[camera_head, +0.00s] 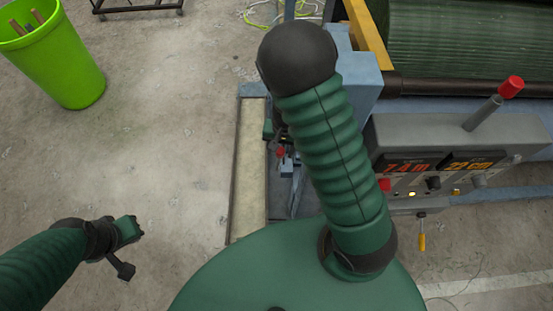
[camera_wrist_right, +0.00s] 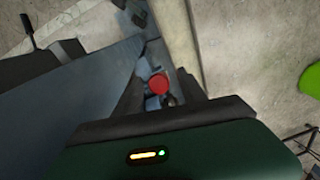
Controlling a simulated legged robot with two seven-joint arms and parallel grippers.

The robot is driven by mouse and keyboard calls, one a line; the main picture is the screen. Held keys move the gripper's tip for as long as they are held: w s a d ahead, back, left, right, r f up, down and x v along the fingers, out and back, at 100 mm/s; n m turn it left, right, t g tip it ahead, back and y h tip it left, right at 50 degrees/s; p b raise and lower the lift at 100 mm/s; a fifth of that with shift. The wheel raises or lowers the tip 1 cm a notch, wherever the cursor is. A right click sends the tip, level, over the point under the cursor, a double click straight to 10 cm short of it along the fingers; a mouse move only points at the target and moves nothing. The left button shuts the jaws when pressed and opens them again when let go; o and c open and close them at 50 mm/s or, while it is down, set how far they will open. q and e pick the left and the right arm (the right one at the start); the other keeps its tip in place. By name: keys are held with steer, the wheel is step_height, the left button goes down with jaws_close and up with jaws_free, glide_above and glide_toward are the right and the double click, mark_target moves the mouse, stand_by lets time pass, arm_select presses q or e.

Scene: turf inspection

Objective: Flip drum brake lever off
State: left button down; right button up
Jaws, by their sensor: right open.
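A small red knob (camera_head: 281,153) on a lever sits low beside the blue-grey machine frame. In the right wrist view the red knob (camera_wrist_right: 158,83) lies between the dark fingers of my right gripper (camera_wrist_right: 160,90). Those fingers are open, with no visible grip on it. In the head view my right gripper (camera_head: 280,140) is small and partly hidden behind my own arm. Another lever with a red tip (camera_head: 510,87) stands on top of the grey control box (camera_head: 455,135). My left gripper (camera_head: 128,250) hangs at lower left, away from the machine; its jaws are unclear.
The control box carries lit displays, knobs and a hanging yellow-handled item (camera_head: 422,238). A green turf roll (camera_head: 475,45) lies behind it. A pale strip (camera_head: 248,170) runs beside the frame. A lime bin (camera_head: 55,60) stands upper left. The concrete floor between is clear.

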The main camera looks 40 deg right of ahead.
mark_target(278, 157)
steer(key=f, duration=0.2)
steer(key=d+f, duration=0.1)
steer(key=f, duration=0.1)
steer(key=shift+w+b, duration=0.25)
steer(key=shift+b, duration=0.05)
steer(key=shift+f, duration=0.3)
steer(key=shift+s+a+r, duration=0.1)
steer(key=shift+s+a, duration=0.1)
steer(key=shift+a, duration=0.55)
steer(key=c, duration=0.4)
steer(key=shift+w, duration=0.1)
steer(key=shift+c, duration=1.2)
steer(key=shift+d, duration=0.4)
jaws_close()
arm_select(q)
steer(key=shift+d+f, duration=0.4)
steer(key=shift+f, duration=0.05)
steer(key=shift+a, duration=0.15)
arm_select(e)
steer(key=shift+a, duration=0.1)
